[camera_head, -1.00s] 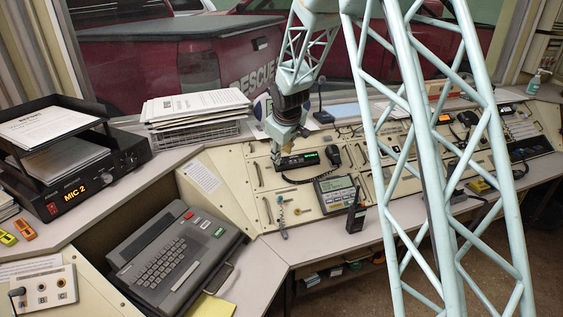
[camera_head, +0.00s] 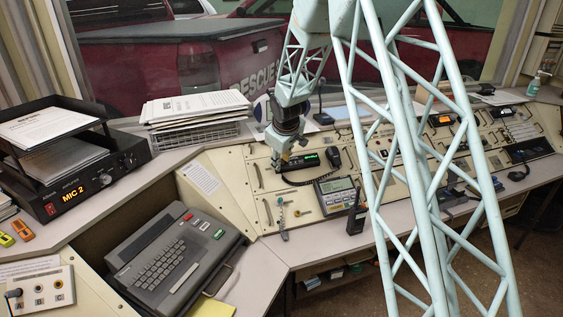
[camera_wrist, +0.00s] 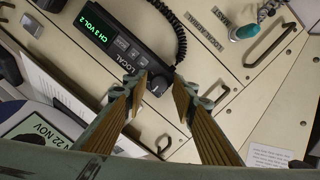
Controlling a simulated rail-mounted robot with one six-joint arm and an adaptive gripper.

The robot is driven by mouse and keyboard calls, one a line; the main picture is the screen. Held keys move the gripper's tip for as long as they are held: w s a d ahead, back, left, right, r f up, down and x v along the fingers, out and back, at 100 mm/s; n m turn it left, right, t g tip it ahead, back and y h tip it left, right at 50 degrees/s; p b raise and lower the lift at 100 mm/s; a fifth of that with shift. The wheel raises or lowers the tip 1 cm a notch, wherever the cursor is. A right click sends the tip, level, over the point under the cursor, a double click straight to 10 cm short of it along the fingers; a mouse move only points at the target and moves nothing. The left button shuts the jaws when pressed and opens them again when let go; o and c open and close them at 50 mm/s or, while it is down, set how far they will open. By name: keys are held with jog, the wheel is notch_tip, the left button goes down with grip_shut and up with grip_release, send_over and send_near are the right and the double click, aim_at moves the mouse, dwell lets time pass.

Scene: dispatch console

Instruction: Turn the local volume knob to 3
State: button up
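The local radio (camera_wrist: 105,35) is a black unit with a green display reading "CH 3 VOL 2" and a "LOCAL" label. In the head view the radio (camera_head: 300,162) sits on the sloped console panel, partly hidden by my gripper (camera_head: 278,162). The dark round volume knob (camera_wrist: 158,86) is at the radio's end in the wrist view. My gripper (camera_wrist: 162,92) is open, with one finger on each side of the knob in the picture. I cannot tell whether either fingertip touches it.
A coiled black cord (camera_wrist: 172,25) runs beside the radio. A panel handle (camera_wrist: 270,38) and a key with a teal head (camera_wrist: 243,32) are close by. A keypad unit (camera_head: 336,190) and a handheld radio (camera_head: 356,219) stand in front in the head view.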

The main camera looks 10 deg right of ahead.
jog(key=c, duration=0.6)
jog(key=shift+m+p, duration=0.5)
jog(key=shift+m, duration=0.8)
jog(key=o, duration=0.9)
jog(key=shift+c, duration=0.2)
jog(key=v, duration=1.2)
jog(key=shift+w, duration=0.2)
